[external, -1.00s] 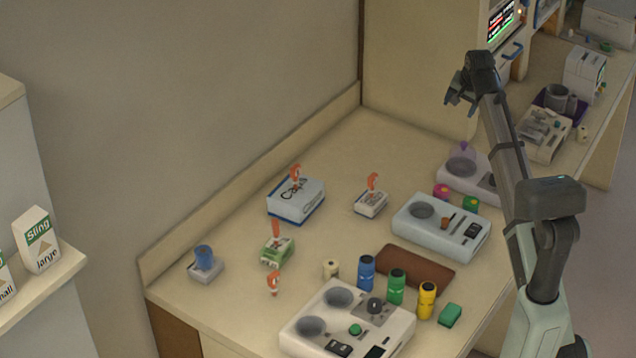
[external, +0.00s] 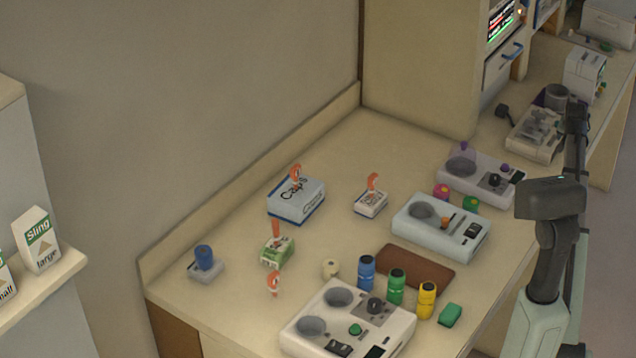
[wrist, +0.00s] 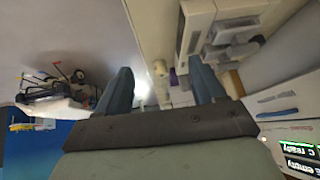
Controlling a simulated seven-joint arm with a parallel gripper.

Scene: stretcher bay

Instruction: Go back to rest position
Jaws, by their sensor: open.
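My gripper (wrist: 161,70) shows in the wrist view with its two fingers wide apart and nothing between them. Behind the gap, pale worktop and blurred small items show. In the external view my arm reaches back along the right side, and its wrist end is by the far counter, beside a tray of parts (external: 533,138). The fingers are too small to make out clearly there. The main worktop (external: 335,150) lies to the left of my arm, and my gripper is away from it.
The worktop holds a Caps box (external: 296,203), a pale blue device (external: 442,228), a white device (external: 347,322), a brown mat (external: 415,270) and several coloured bottles, including a blue one (external: 366,273). A white machine (external: 584,73) stands on the far counter.

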